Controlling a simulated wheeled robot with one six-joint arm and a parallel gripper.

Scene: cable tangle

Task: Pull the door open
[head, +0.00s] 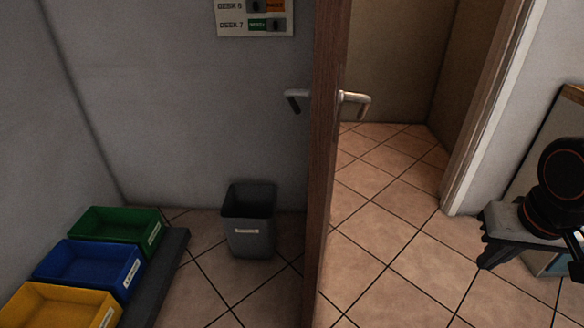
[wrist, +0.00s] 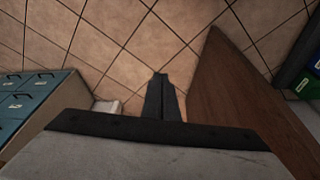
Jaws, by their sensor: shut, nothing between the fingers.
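The brown wooden door (head: 325,170) stands swung open in the head view, seen nearly edge-on. A metal lever handle shows on its left face (head: 297,97) and another on its right face (head: 354,100). In the wrist view the door (wrist: 235,105) is a broad brown slab right of the fingers. My gripper (head: 486,262) is at the right of the head view, well apart from the door and its handles. In the wrist view its two dark fingers (wrist: 161,82) are together, with nothing between them, above the tiled floor.
The doorway right of the door shows clear tiled floor (head: 390,165), with a white frame (head: 490,110) at its right. Left of the door are a grey bin (head: 250,240) and green, blue and yellow trays (head: 92,268). Blue drawers (wrist: 30,105) stand left in the wrist view.

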